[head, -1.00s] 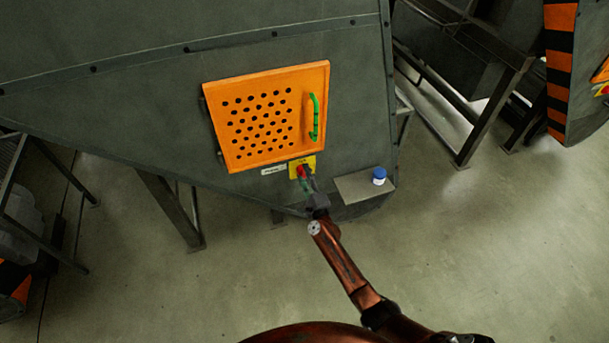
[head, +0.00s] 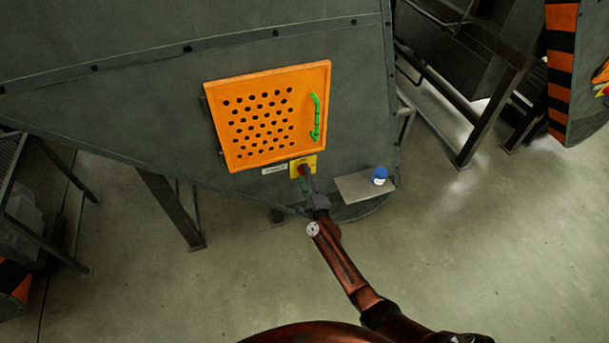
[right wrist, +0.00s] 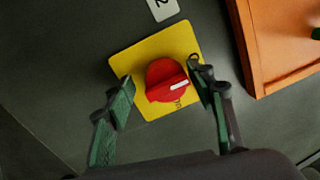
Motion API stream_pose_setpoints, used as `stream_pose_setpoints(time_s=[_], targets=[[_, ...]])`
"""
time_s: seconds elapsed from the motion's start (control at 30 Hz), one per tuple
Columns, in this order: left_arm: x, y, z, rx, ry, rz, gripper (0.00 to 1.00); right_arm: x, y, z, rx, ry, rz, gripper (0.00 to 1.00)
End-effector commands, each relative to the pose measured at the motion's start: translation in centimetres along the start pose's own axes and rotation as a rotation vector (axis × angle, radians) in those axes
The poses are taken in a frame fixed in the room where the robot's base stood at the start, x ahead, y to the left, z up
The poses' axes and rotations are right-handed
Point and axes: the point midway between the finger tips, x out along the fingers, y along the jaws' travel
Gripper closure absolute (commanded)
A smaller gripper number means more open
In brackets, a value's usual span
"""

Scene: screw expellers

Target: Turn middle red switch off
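The red rotary switch (head: 303,169) sits on a yellow plate (head: 311,160) below the orange perforated door. In the right wrist view the round red knob (right wrist: 160,72) has a white mark toward its right side, and the yellow plate (right wrist: 125,62) is behind it. My right gripper (right wrist: 164,79) is open, with one green-padded finger on each side of the knob. A gap shows at the left finger; I cannot tell whether the right finger touches. In the head view my right gripper (head: 307,181) is at the switch. My left gripper is out of view.
The orange door (head: 265,115) with a green handle (head: 315,118) is just above the switch. A small shelf (head: 352,188) with a blue-capped jar (head: 380,176) juts out to the right. A label (right wrist: 162,9) marked 2 is beside the plate. The floor in front is clear.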

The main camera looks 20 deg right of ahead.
Motion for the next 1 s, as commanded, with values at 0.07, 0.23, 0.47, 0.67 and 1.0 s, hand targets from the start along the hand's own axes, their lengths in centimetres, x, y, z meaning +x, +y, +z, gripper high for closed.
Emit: stream_pose_setpoints(time_s=[0.07,0.23,0.47,0.67,1.0], targets=[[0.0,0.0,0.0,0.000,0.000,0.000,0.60,0.0,-0.1,-0.1,0.000,0.002,-0.002,0.45],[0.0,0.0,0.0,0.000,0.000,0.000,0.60,0.1,-0.3,-0.2,-0.001,0.003,-0.005,0.45],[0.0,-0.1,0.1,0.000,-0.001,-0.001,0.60,-1.1,-0.2,-0.2,0.002,0.005,-0.004,0.45],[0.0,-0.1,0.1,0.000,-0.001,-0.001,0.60,-4.8,-0.1,-0.2,0.003,0.005,-0.003,0.45],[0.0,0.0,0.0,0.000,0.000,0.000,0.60,-10.8,-0.2,-0.2,0.000,0.003,-0.004,0.45]])
